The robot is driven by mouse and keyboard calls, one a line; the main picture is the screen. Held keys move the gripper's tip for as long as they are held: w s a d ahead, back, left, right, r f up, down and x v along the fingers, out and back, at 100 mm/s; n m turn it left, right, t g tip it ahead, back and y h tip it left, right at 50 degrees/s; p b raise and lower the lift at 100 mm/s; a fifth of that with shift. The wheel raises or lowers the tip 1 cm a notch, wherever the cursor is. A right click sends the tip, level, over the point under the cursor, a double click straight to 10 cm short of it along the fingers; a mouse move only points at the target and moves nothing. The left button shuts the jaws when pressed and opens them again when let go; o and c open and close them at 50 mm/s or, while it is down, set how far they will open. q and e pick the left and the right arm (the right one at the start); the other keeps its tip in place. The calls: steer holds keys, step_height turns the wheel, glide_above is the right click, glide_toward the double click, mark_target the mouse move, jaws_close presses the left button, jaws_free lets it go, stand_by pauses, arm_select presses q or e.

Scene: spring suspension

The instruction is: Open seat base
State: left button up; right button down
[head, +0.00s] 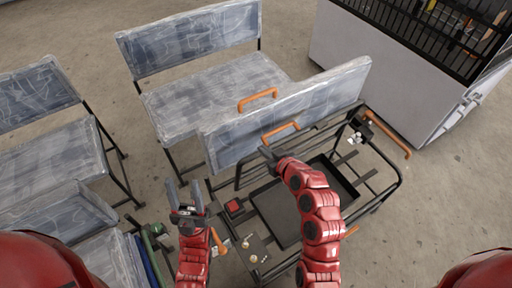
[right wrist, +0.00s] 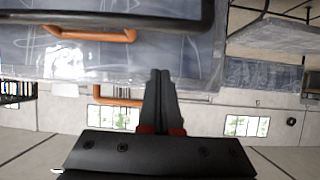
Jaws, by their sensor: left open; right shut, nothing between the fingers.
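The seat base (head: 290,110) is a blue-grey, plastic-wrapped panel standing steeply tilted up above the black cart frame, with the dark tray (head: 345,180) uncovered in front of it. An orange handle (head: 281,131) is near its lower edge. My right gripper (head: 268,153) is just below that handle, close to the panel; contact cannot be told. In the right wrist view its fingers (right wrist: 160,90) are shut and empty, with orange handles (right wrist: 95,34) beyond. My left gripper (head: 186,195) is open and empty, left of the cart, clear of the seat base.
Another wrapped bench (head: 190,85) stands behind, and more wrapped seats (head: 45,155) stand at the left. A large grey crate with black bars (head: 385,65) is at the back right. Small parts (head: 253,257) lie on the cart's near left side. Concrete floor is free at right.

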mark_target(256, 153)
steer(key=p+x, duration=0.2)
steer(key=x, duration=0.8)
steer(key=shift+s+a+f+p, duration=0.1)
steer(key=shift+s+a+p, duration=0.1)
steer(key=shift+p, duration=0.15)
steer(key=s+d, duration=0.1)
steer(key=s+d+f+p, duration=0.1)
steer(key=s, duration=0.1)
steer(key=shift+f, duration=0.2)
